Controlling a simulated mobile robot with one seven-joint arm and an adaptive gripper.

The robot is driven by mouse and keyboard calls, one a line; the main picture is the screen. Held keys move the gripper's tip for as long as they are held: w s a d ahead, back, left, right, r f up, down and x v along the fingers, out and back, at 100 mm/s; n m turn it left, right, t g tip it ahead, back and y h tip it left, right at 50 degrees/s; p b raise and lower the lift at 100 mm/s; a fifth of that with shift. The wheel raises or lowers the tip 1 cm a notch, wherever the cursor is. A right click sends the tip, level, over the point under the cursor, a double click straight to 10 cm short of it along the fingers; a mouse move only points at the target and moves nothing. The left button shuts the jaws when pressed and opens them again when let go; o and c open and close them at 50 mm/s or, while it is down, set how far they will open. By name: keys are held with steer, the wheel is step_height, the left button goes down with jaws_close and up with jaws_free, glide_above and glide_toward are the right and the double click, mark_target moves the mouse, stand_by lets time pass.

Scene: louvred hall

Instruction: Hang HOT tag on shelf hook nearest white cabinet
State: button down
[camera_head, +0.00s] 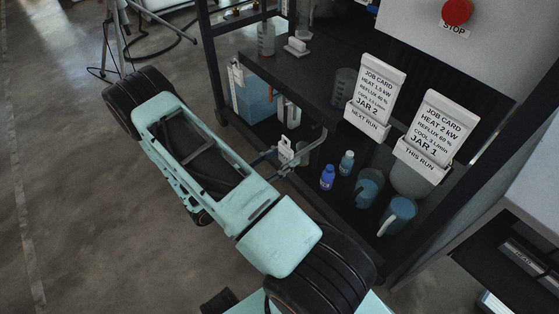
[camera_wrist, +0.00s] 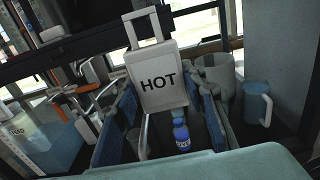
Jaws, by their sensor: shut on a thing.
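The HOT tag (camera_wrist: 158,82) is a white plate with black lettering and an open loop handle on top. In the wrist view it stands upright between the blue fingers of my gripper (camera_wrist: 162,122), which is shut on it. In the head view my gripper (camera_head: 286,158) is at the shelf's front edge, with the small white tag (camera_head: 286,149) at its tip. The white cabinet (camera_head: 420,25) with a red STOP button is at the upper right. Orange and metal hook-like parts (camera_wrist: 92,72) show left of the tag. Which hook is nearest the cabinet cannot be told.
The dark shelf (camera_head: 310,92) holds two job cards, JAR 2 (camera_head: 377,92) and JAR 1 (camera_head: 438,128). Below are a blue bottle (camera_head: 327,177), a pale bottle (camera_head: 346,163) and blue jugs (camera_head: 398,215). A blue container (camera_head: 254,98) stands at left.

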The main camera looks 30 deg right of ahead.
steer(key=d, duration=0.6)
steer(key=shift+w+d, duration=0.25)
steer(key=shift+d, duration=0.1)
stand_by(0.6)
steer(key=shift+w+d, duration=0.2)
steer(key=shift+d, duration=2.55)
steer(key=shift+f, duration=0.25)
steer(key=shift+f+b, duration=0.35)
steer(key=shift+b, duration=0.2)
steer(key=shift+f, duration=0.1)
